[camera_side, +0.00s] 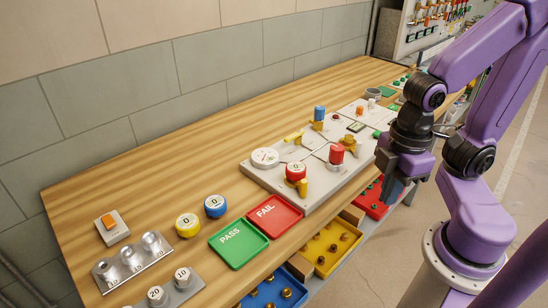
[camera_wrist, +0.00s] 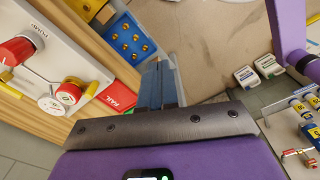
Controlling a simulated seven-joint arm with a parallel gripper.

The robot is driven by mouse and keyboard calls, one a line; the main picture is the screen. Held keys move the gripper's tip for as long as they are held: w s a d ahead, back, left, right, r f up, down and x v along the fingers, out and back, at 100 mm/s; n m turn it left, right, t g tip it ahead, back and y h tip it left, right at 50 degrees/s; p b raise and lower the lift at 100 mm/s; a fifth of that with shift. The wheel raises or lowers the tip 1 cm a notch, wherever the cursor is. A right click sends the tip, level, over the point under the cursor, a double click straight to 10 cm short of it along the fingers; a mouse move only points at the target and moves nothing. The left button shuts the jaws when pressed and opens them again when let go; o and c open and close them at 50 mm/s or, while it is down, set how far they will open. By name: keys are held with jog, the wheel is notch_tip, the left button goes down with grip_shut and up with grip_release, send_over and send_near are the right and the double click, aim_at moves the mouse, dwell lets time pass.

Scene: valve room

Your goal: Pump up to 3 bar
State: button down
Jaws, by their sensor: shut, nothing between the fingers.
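A pale test panel (camera_side: 330,176) lies on the wooden bench. A white round gauge (camera_side: 265,157) sits at its left end, its reading too small to make out. Beside it is a red knob (camera_side: 296,172) with a white cap that seems marked 0. A taller red knob (camera_side: 337,153), a blue knob (camera_side: 320,113) and a yellow lever (camera_side: 293,137) stand on brass fittings. The gauge (camera_wrist: 50,104) and capped red knob (camera_wrist: 68,93) also show in the wrist view. My gripper (camera_side: 393,192) is shut and empty, right of the panel and apart from it; its fingers (camera_wrist: 165,75) show in the wrist view.
A green PASS tray (camera_side: 239,244) and red FAIL tray (camera_side: 273,216) lie left of the panel. Yellow (camera_side: 338,245) and blue (camera_side: 268,299) bins of brass parts sit below the front edge. Numbered yellow and blue round pieces stand farther left. Bare wood lies behind.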

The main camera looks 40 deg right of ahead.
dwell(0.4)
jog(key=c, duration=1.4)
grip_release()
jog(key=o, duration=0.5)
jog(key=shift+w, duration=0.3)
jog(key=o, duration=0.3)
jog(key=w, duration=0.1)
jog(key=w+r, duration=0.1)
jog(key=w, duration=0.3)
jog(key=shift+w+d+r, duration=0.1)
jog(key=shift+r, duration=0.2)
jog(key=shift+o, duration=0.2)
notch_tip(320, 180, up, 5)
send_over(337, 147)
notch_tip(337, 147, down, 17)
jog(key=c, duration=1.1)
